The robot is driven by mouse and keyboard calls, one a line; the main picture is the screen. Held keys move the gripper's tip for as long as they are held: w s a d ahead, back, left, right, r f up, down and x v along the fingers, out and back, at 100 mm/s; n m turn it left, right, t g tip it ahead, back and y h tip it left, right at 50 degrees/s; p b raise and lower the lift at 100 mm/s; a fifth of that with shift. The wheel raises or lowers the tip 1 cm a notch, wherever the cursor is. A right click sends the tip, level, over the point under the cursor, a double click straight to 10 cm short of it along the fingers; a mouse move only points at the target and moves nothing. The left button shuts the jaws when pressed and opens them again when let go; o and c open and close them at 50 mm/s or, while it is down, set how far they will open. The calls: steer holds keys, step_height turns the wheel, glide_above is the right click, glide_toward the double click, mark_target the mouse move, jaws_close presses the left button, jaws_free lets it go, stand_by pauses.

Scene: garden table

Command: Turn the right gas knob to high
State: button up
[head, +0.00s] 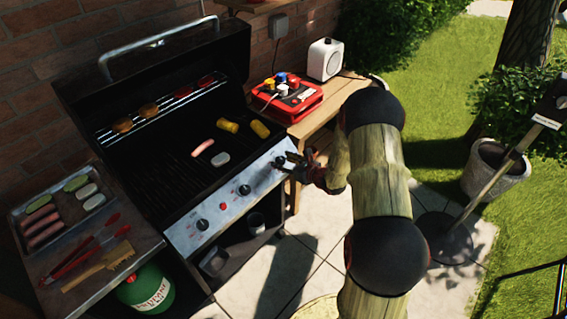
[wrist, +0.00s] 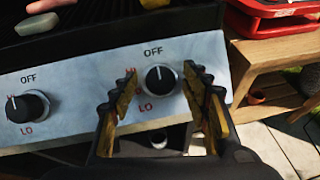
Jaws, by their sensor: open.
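The right gas knob (wrist: 160,79) is black and round, on the light metal front panel (wrist: 85,72) of the grill. Its white mark appears to point up toward OFF; HI is printed at its left and LO below it. My gripper (wrist: 160,74) is open, with one yellowish finger on each side of this knob. I cannot tell whether either finger touches it. In the head view my gripper (head: 289,161) is at the panel's right end, by the right knob (head: 279,161). The middle knob (wrist: 28,106) is to the left, clear of my gripper.
The open grill (head: 165,165) holds sausages, corn and patties. A left knob (head: 202,223) and a red button (head: 223,206) are further along the panel. A wooden side table (head: 335,98) with a red case (head: 289,97) stands to the right. A cup (head: 256,222) is below the panel.

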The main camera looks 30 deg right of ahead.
steer(key=shift+c, duration=1.2)
steer(key=c, duration=0.9)
